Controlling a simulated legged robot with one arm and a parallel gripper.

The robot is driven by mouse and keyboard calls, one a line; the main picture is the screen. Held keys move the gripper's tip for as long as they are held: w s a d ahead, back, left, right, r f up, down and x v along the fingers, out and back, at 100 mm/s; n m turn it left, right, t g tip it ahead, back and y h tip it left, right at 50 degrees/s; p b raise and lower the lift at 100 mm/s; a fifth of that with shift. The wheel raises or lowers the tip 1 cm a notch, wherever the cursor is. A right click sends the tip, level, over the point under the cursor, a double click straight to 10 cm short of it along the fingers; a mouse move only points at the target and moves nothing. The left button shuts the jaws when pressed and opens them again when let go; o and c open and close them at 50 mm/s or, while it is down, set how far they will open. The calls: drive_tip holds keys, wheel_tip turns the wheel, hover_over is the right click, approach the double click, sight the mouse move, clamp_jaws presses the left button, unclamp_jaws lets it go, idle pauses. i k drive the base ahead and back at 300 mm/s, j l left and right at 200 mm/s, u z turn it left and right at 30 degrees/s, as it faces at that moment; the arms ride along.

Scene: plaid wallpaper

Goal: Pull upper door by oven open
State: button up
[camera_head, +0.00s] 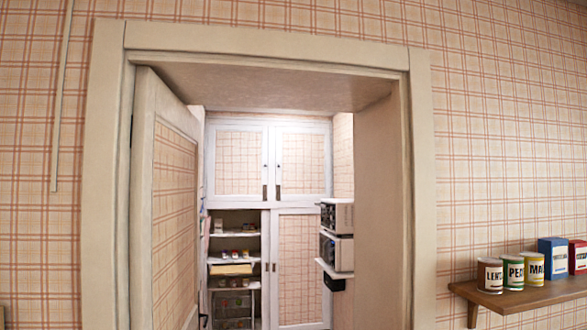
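Through a doorway I see a tall white cabinet with two upper doors, panelled in plaid. The right upper door (303,162) is on the side of the ovens and looks shut. The left upper door (238,162) also looks shut. Their dark handles, the right one (278,191) and the left one (264,192), sit low beside the middle seam. Two stacked oven-like appliances, an upper one (337,216) and a lower one (337,250), stand at the right wall beyond the doorway. My gripper is not in view.
The room door (170,205) stands open inward at the left of the door frame (421,190). Below the upper doors are open shelves (233,261) and a closed lower panel (298,265). A wooden wall shelf (520,296) with several cans and boxes juts out at the right.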

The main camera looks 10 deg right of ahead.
sight(303, 154)
drive_tip(key=i+z, duration=0.25)
drive_tip(key=i, duration=5.2)
drive_tip(key=i+z, duration=0.1)
drive_tip(key=i, duration=0.5)
drive_tip(key=i+j+z, duration=0.1)
drive_tip(key=i, duration=0.5)
drive_tip(key=i+j+z, duration=0.1)
drive_tip(key=i, duration=0.5)
